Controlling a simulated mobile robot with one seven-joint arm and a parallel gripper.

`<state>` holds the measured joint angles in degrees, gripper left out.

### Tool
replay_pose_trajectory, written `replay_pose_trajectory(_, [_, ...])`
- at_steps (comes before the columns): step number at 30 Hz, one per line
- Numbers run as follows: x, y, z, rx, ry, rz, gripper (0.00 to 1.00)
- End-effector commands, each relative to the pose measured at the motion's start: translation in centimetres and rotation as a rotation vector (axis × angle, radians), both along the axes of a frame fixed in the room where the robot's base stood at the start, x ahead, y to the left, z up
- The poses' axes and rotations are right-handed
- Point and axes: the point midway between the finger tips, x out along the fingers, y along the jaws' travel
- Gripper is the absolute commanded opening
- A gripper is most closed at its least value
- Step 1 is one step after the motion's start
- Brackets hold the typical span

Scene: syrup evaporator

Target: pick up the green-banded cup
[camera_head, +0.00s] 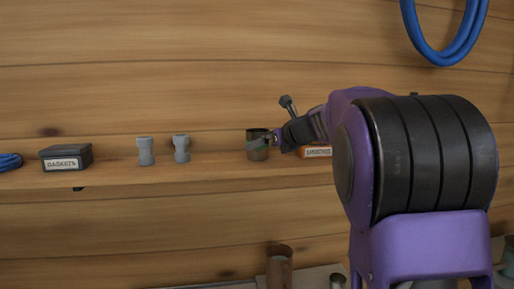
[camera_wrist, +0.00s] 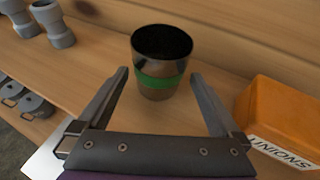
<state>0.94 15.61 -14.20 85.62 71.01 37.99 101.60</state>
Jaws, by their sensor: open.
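The green-banded cup (camera_head: 257,146) stands upright on the wooden shelf against the plank wall in the head view. In the wrist view the cup (camera_wrist: 160,58) is a dark metal cylinder with a green band around its lower half and a dark interior. My gripper (camera_wrist: 158,80) is open, its two fingers reaching toward the cup, one on each side of its lower part. I cannot tell whether either finger touches it. In the head view my gripper (camera_head: 274,140) is beside the cup's right side, and part of it is hidden by my arm.
An orange box (camera_wrist: 280,115) labelled "UNIONS" sits close to the right finger. Two grey fittings (camera_head: 163,150) and a black "GASKETS" box (camera_head: 66,157) stand farther left on the shelf (camera_head: 210,176). A brown cylinder (camera_head: 279,266) stands below. A blue hose (camera_head: 440,45) hangs at the upper right.

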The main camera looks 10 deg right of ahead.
Motion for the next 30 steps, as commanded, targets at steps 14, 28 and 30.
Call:
replay_pose_trajectory(14, [3.6, 1.6, -1.6, 0.0, 0.001, -0.001, 1.0])
replay_pose_trajectory(28, [3.5, 1.6, -1.5, 0.0, 0.001, -0.001, 0.32])
replay_pose_trajectory(30, [3.5, 1.6, -1.5, -0.001, 0.001, -0.001, 0.22])
